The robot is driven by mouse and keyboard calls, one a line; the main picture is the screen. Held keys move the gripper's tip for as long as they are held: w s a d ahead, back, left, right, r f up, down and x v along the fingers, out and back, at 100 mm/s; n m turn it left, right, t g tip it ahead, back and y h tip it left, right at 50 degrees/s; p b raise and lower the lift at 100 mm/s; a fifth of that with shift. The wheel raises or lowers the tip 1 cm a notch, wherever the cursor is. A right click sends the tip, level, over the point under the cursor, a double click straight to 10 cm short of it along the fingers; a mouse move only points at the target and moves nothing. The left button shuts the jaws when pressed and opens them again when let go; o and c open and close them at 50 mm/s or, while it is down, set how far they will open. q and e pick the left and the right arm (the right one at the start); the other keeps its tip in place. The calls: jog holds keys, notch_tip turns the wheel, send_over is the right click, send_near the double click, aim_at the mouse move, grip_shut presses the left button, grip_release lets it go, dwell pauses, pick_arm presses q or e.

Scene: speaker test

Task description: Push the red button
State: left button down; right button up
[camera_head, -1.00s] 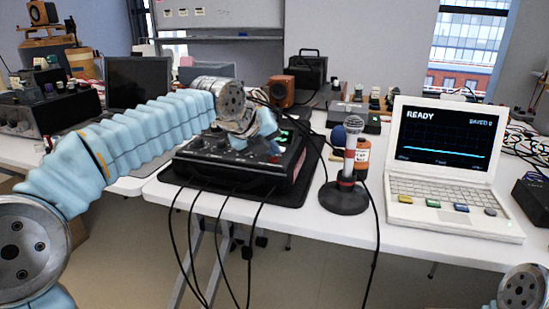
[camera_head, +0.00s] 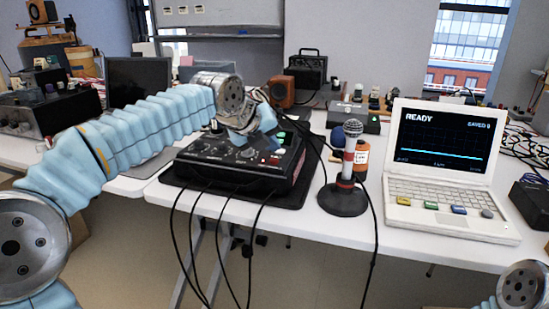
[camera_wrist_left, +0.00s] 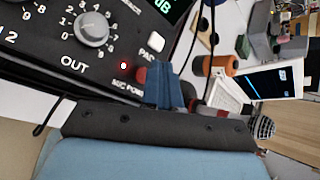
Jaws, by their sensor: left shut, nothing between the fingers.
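The black mixer box (camera_head: 225,165) with knobs stands on the table on a dark mat. The red button (camera_head: 273,160) is at its front right corner; in the wrist view the button (camera_wrist_left: 141,76) is partly hidden behind my fingers, next to a lit red lamp (camera_wrist_left: 123,65). My left gripper (camera_head: 267,141), with blue fingers, is shut and empty above that corner. In the wrist view its fingertips (camera_wrist_left: 165,86) are right beside the button; I cannot tell whether they touch. My right gripper is out of view.
A microphone (camera_head: 350,150) on a round stand and an orange bottle (camera_head: 362,160) stand right of the mixer. A white laptop (camera_head: 445,150) reads READY and SAVED 0. Cables hang over the table's front edge. Speakers and gear stand behind.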

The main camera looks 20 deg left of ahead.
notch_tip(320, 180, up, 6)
jog(key=p, duration=0.5)
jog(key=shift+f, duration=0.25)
